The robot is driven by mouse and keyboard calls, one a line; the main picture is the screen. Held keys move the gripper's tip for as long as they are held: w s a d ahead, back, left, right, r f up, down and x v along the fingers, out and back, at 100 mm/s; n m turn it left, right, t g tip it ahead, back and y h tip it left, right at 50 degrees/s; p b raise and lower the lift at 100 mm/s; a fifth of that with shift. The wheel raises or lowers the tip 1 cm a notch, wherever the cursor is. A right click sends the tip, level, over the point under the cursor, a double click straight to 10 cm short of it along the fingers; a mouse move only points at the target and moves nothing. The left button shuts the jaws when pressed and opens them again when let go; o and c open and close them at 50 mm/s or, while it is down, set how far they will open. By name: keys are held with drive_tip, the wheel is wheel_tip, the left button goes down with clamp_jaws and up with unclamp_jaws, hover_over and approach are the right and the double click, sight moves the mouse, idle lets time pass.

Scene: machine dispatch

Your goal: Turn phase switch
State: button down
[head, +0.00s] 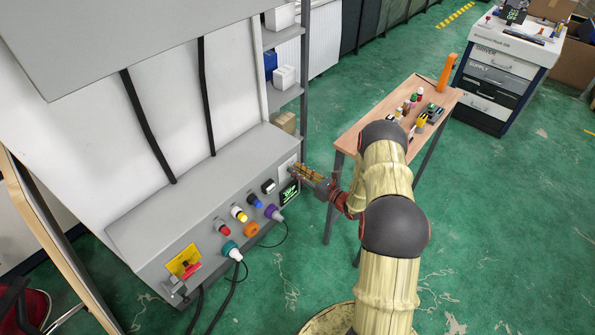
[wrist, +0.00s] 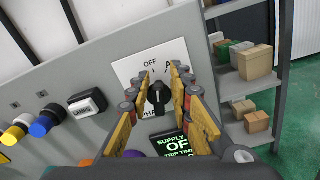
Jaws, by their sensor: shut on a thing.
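The phase switch is a black rotary knob (wrist: 158,98) on a white plate marked "OFF" and "A", with partly covered "PHA" lettering below. Its light mark points up, roughly toward "OFF". My gripper (wrist: 160,76) has its yellow-padded fingers on either side of the knob and is shut on it. In the head view, my gripper (head: 296,170) reaches the right end of the grey machine panel (head: 150,232). There the fingers hide the knob, and part of the white plate (head: 286,163) shows.
A lit display (head: 289,193) sits just below the switch. Coloured buttons, plugs with hanging cables and a red-and-yellow main switch (head: 185,264) line the panel to the left. A shelf with boxes (wrist: 250,62) stands close on the right. A wooden table (head: 375,122) holds small parts.

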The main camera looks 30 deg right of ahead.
drive_tip(key=m, duration=0.3)
drive_tip(key=m+p, duration=0.1)
drive_tip(key=m, duration=0.1)
drive_tip(key=shift+f, duration=0.35)
drive_tip(key=shift+d+m, duration=0.1)
drive_tip(key=shift+m, duration=0.2)
drive_tip(key=c, duration=1.9)
unclamp_jaws()
drive_tip(key=shift+r, duration=0.1)
drive_tip(key=v, duration=1.2)
